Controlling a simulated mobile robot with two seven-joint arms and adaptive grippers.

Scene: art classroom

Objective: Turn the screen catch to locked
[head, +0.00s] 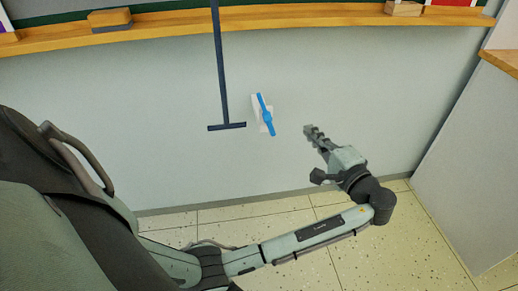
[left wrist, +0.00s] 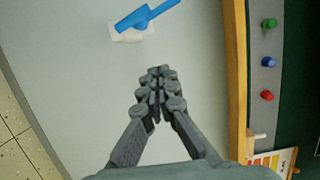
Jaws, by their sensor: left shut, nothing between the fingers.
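The screen catch is a blue lever (head: 265,113) on a white base plate (head: 256,112) fixed to the pale wall, right of a dark T-shaped bar. In the head view the lever stands near upright, its top leaning slightly left. The lever (left wrist: 147,15) and plate (left wrist: 130,34) also show at the top of the left wrist view, with the lever slanted across the plate. My left gripper (head: 309,131) is shut and empty, to the right of the catch and a little lower, apart from it. It points toward the catch in the left wrist view (left wrist: 160,78). My right gripper is out of view.
A dark vertical bar with a T-shaped foot (head: 226,126) hangs just left of the catch. A wooden ledge (head: 283,20) runs above, holding a block eraser (head: 110,19). A grey panel (head: 470,150) stands at the right.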

